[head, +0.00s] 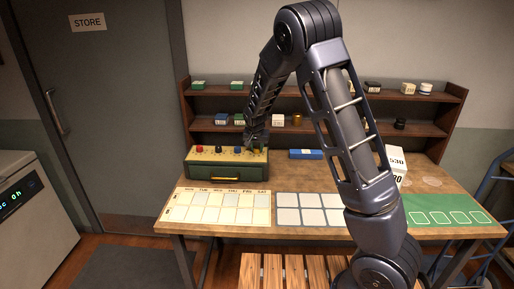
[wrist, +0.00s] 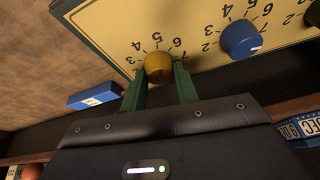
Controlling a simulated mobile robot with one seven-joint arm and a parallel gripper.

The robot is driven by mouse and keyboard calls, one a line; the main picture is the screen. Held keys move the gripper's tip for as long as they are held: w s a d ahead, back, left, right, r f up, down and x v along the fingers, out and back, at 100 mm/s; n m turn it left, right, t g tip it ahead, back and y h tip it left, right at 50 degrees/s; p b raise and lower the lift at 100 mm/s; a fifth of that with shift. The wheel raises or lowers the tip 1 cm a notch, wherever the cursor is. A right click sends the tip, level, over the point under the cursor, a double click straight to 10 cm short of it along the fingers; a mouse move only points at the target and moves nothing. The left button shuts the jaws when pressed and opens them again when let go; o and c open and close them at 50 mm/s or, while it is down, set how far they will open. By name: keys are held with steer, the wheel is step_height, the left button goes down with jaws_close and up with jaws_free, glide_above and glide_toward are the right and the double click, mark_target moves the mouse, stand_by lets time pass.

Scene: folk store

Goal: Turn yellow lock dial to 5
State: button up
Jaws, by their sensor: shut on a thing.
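The yellow lock dial (wrist: 158,66) sits on the cream top panel of a green lock box (head: 226,171), with printed numbers around it. The numbers 4, 5, 6 and 7 can be read in the wrist view. My gripper (wrist: 159,80) has its green fingers on either side of the dial and is shut on it. I cannot make out where the dial's pointer stands.
A blue dial (wrist: 240,39) is beside the yellow one, with black and red (head: 201,149) dials further along. A blue box (head: 306,154) lies right of the lock box. A calendar mat (head: 216,222) lies in front. Shelves (head: 172,123) with small boxes stand behind.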

stand_by(0.4)
steer(key=o, duration=1)
steer(key=v, duration=1)
steer(key=shift+s+r, duration=0.15)
steer(key=shift+r, duration=0.2)
